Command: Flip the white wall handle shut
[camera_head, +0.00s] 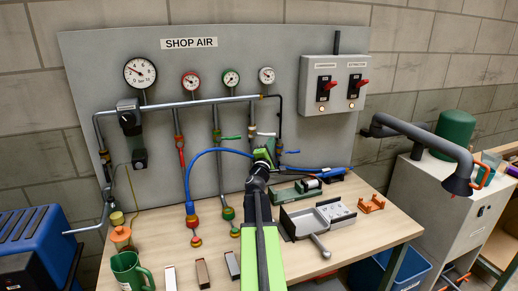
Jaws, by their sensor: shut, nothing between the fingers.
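The white wall handle (266,133) is a small pale lever on a pipe of the grey SHOP AIR panel, below the rightmost gauge. It looks to lie roughly sideways across its pipe. My gripper (264,153) is shut and empty, just below the white handle in the picture. I cannot tell whether it touches the handle or the pipe. My green and black arm reaches up from the bottom edge and hides the lower part of that pipe.
A red handle (181,156), a green handle (231,138) and a blue handle (292,152) sit on neighbouring pipes. A blue hose (190,178) arches left of my gripper. The wooden bench (345,238) below holds a grey tray (297,228) and a green mug (127,269).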

